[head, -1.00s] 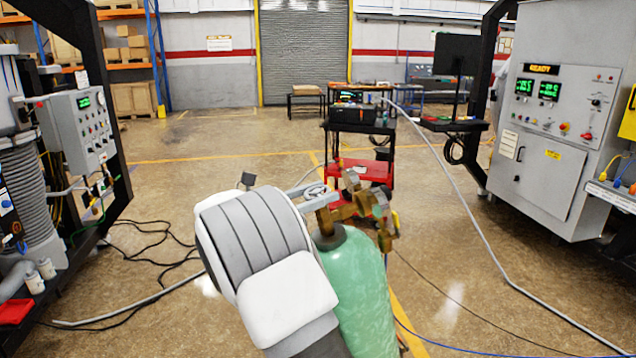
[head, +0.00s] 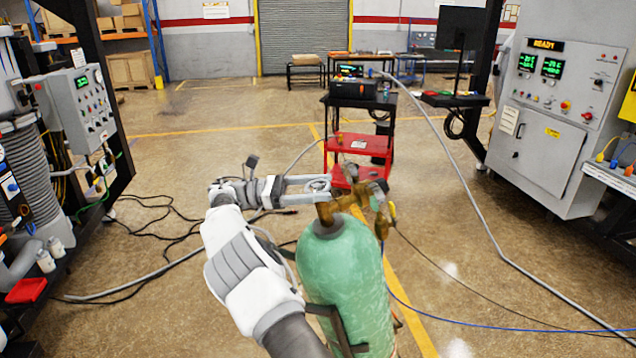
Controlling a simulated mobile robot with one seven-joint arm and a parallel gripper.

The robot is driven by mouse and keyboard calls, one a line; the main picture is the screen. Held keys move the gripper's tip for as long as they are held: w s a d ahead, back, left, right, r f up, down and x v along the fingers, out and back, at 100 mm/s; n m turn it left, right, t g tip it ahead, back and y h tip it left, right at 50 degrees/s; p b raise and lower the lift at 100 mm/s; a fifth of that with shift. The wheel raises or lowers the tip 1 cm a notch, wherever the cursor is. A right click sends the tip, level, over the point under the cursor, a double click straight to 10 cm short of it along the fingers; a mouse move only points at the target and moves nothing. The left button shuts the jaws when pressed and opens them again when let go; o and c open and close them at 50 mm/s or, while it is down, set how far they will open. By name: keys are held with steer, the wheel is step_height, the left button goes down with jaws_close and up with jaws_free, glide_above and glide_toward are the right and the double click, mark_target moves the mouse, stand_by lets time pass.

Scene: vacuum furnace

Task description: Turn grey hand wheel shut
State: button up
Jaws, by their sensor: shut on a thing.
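The grey hand wheel (head: 318,184) sits on top of the brass valve (head: 345,203) of a green gas cylinder (head: 345,275). The cylinder stands upright in front of me, right of my arm. My gripper (head: 312,187) reaches in level from the left, its two fingers on either side of the wheel. It is shut on the wheel, and the fingers hide part of the rim. Brass gauges and fittings stand just right of the valve.
A red and black cart (head: 360,145) stands behind the cylinder. A grey control cabinet (head: 552,110) is at right and a control box (head: 80,108) at left. Cables and hoses lie across the floor, which is otherwise fairly open.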

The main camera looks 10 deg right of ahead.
steer(key=shift+r+m+g, duration=0.1)
steer(key=shift+m+g, duration=0.2)
steer(key=shift+g, duration=0.2)
steer(key=o, duration=1.3)
